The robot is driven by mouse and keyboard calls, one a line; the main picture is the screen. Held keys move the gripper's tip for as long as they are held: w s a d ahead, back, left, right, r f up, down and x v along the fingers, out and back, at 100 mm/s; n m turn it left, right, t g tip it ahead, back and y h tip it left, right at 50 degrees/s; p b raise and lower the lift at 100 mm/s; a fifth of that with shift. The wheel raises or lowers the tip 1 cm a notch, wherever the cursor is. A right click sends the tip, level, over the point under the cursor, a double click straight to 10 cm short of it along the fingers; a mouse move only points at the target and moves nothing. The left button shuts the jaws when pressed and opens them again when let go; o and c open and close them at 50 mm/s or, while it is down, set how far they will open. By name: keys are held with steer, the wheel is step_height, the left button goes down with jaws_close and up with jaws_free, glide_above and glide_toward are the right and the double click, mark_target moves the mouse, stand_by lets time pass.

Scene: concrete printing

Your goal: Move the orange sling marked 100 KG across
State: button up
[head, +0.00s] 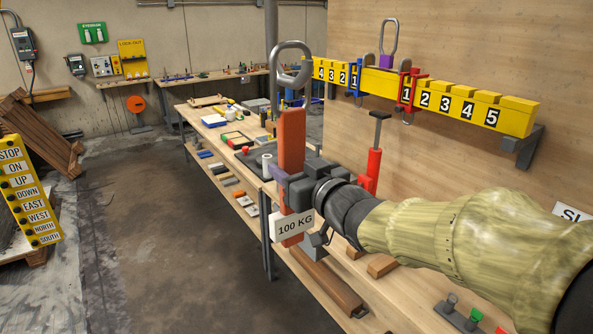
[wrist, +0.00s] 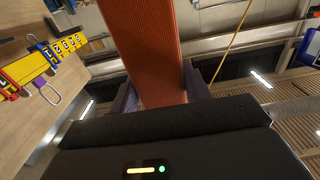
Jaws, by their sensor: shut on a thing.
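The orange sling (head: 291,140) hangs upright in the head view, with a grey metal ring at its top and a white tag (head: 295,228) reading 100 KG at its lower part. My gripper (head: 287,185) is shut on the sling, around its middle. In the wrist view the orange strap (wrist: 146,50) runs up between the two fingers (wrist: 165,92). The yellow numbered beam (head: 440,97) is on the wooden wall to the right, apart from the sling. A blue clamp (head: 354,80) and a red clamp (head: 405,92) sit around the beam, with a second ring (head: 388,40) between them.
A long workbench (head: 215,130) with tools and small parts runs behind and below the sling. A red post (head: 370,170) with a dark top stands on the bench close to my gripper. A yellow button panel (head: 28,190) is at left. The floor (head: 150,220) between is clear.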

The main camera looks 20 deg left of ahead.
steer(key=shift+w+a+f+b, duration=0.15)
steer(key=shift+f+b, duration=0.35)
steer(key=shift+f, duration=0.1)
steer(key=shift+w+a+f+b, duration=0.15)
steer(key=shift+f+b, duration=0.35)
steer(key=shift+f, duration=0.1)
steer(key=shift+w+a+f+b, duration=0.1)
steer(key=shift+f+b, duration=0.65)
steer(key=o, duration=1.4)
steer(key=shift+f, duration=0.15)
